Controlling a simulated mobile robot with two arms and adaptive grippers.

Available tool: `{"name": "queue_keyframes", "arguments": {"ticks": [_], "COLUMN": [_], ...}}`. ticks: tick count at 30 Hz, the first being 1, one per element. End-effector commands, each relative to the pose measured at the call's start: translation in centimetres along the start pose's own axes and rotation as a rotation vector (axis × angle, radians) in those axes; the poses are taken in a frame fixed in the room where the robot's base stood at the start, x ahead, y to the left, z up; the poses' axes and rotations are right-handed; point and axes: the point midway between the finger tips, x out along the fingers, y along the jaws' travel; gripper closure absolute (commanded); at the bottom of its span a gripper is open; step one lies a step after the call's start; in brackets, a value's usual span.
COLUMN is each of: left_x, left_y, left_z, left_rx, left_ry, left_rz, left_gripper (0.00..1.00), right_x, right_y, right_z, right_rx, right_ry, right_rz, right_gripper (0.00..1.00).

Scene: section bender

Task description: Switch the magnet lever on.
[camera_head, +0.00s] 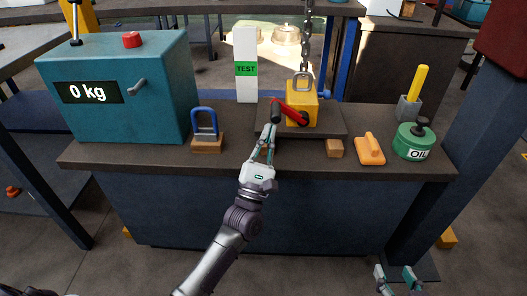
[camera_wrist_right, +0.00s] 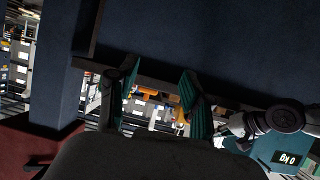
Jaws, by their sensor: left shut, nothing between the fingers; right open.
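The yellow magnet block (camera_head: 302,108) stands on a dark plate (camera_head: 328,123) on the bench, under a hanging chain. My right gripper (camera_head: 397,274) is open and empty, low in front of the bench at the right. Its spread fingers also show in the right wrist view (camera_wrist_right: 158,92).
A teal box (camera_head: 120,125) reading "0 kg" stands at the left, beside a blue shackle (camera_head: 205,122). A white and green TEST post (camera_head: 245,65) stands behind. A wooden block (camera_head: 335,148), an orange handled piece (camera_head: 370,150) and a green oil can (camera_head: 413,142) sit at the right.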

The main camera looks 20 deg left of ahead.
Motion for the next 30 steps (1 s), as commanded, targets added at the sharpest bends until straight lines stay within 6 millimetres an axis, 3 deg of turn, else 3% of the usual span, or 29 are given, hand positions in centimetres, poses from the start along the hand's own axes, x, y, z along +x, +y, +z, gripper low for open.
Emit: {"name": "queue_keyframes", "arguments": {"ticks": [6,19,24,30], "left_x": [1.2,1.3,1.5,1.6], "left_y": [0.0,0.0,0.1,0.1], "left_z": [0.0,0.1,0.4,0.5], "left_rx": [-0.002,0.005,0.027,0.041], "left_ry": [0.001,0.000,0.000,-0.001], "left_rz": [0.000,-0.005,-0.027,-0.041], "left_gripper": [1.00,1.00,1.00,1.00], "right_x": [0.0,0.1,-0.7,-1.2], "right_y": [-0.1,0.0,0.4,0.6], "right_z": [-0.2,-0.4,2.0,3.6], "right_rx": [0.000,-0.001,0.000,0.001], "right_ry": [0.011,0.006,-0.128,-0.211], "right_rz": [-0.002,-0.001,0.009,0.013], "right_gripper": [0.50,0.50,0.50,0.50]}}
